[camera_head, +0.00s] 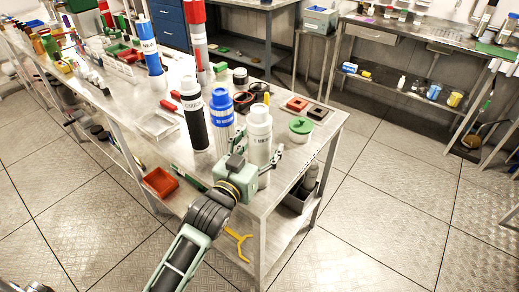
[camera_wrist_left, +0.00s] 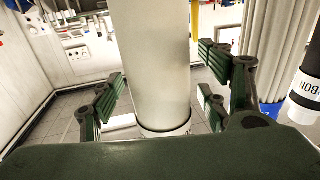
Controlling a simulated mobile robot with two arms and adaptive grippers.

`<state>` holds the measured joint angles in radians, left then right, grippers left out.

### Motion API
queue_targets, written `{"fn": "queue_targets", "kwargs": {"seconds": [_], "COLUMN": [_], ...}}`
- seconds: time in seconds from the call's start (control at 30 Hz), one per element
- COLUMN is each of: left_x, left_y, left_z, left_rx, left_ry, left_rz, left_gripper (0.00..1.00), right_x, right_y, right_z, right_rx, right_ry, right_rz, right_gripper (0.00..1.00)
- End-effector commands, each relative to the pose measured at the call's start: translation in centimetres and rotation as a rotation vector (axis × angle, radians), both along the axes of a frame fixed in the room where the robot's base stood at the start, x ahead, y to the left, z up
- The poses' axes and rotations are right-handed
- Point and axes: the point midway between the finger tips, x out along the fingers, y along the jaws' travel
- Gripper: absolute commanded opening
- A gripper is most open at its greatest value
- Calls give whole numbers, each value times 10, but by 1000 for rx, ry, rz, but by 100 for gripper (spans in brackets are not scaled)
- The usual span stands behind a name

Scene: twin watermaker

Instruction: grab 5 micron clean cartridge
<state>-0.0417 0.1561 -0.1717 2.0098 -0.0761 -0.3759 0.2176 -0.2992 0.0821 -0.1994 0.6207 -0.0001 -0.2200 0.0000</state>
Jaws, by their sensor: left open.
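The white 5 micron cartridge (camera_head: 260,133) stands upright near the front corner of the metal table. My left gripper (camera_head: 257,160) is low in front of it, with a finger showing on its right side. In the left wrist view the pale cartridge (camera_wrist_left: 161,60) passes between the spread fingers of my left gripper (camera_wrist_left: 162,92). Gaps show on both sides, so the fingers are open around it, not closed on it. The gripper's palm hides part of its lower end in the head view. My right gripper is not in view.
A blue-labelled 20 micron cartridge (camera_head: 222,122) stands close on the left, with a black carbon cartridge (camera_head: 194,118) beyond it. A green-lidded item (camera_head: 300,127) and small red and dark square parts (camera_head: 297,104) lie to the right. The table edge is close.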

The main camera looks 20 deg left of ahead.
Motion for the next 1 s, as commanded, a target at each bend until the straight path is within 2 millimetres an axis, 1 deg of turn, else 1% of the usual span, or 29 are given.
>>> {"fn": "queue_targets", "kwargs": {"seconds": [0.17,0.77,1.0], "left_x": [0,0,0], "left_y": [0,0,0], "left_z": [0,0,1], "left_rx": [0,0,0], "left_ry": [0,0,-2], "left_rz": [0,0,0], "left_gripper": [68,16,16], "right_x": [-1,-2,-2], "right_y": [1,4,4], "right_z": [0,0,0], "right_rx": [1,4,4], "right_ry": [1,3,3], "right_rz": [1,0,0], "right_gripper": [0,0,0]}}
